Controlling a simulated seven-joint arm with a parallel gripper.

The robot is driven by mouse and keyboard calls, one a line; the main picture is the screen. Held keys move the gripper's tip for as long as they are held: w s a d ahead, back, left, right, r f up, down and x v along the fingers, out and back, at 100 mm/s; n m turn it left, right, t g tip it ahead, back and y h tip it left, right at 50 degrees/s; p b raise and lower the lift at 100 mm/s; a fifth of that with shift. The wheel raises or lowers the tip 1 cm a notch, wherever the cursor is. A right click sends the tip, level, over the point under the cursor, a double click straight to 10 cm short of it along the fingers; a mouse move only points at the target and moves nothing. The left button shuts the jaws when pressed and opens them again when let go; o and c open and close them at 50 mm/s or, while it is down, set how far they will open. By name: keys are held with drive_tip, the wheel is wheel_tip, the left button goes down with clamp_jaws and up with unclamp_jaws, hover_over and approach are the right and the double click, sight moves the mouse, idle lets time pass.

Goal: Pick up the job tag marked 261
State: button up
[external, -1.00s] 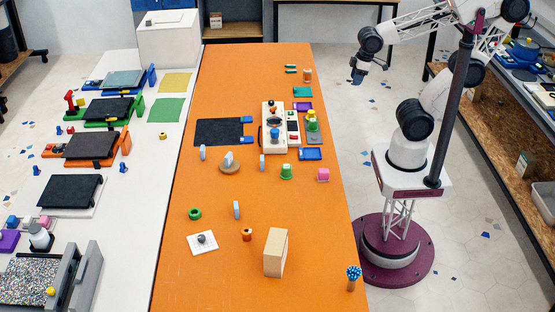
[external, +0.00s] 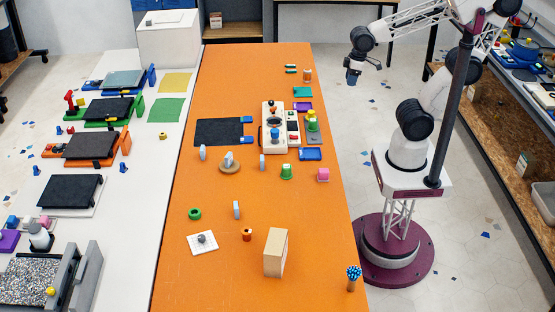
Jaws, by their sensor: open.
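Several small pale grey-blue upright pieces that look like tags stand on the orange table (external: 320,235). One tag-like piece (external: 202,152) is below the black mat, one (external: 228,158) is on a round brown base, one (external: 262,162) is by the white machine, and one (external: 237,210) is nearer the front. No number is legible, so I cannot tell which is 261. My gripper (external: 352,80) hangs in the air beyond the table's right edge, at upper right, open and apart from everything. Its fingertips are small in this view.
A white machine (external: 272,143) with a red-buttoned panel stands mid-table, beside a black mat (external: 218,132). The table's right front is mostly clear.

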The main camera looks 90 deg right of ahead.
drive_tip(key=w+a+f+m+g+y, duration=0.1)
drive_tip(key=w+a+f+m+y, duration=0.1)
drive_tip(key=w+a, duration=0.55)
drive_tip(key=w+a+f+m+g+y, duration=0.15)
drive_tip(key=w+a, duration=0.25)
drive_tip(key=w, duration=0.6)
drive_tip(key=w+a+f+m+g+y, duration=0.1)
drive_tip(key=w+a+m+y, duration=0.2)
drive_tip(key=w+a, duration=0.35)
drive_tip(key=m+y, duration=0.6)
drive_tip(key=m, duration=0.3)
approach(236, 210)
drive_tip(key=shift+s+d+f, duration=0.25)
drive_tip(key=shift+d+f, duration=0.2)
drive_tip(key=shift+f, duration=0.25)
drive_tip(key=shift+w+a+f, duration=0.25)
drive_tip(key=shift+f, duration=0.1)
drive_tip(key=shift+x, duration=1.3)
drive_tip(key=shift+s, duration=0.1)
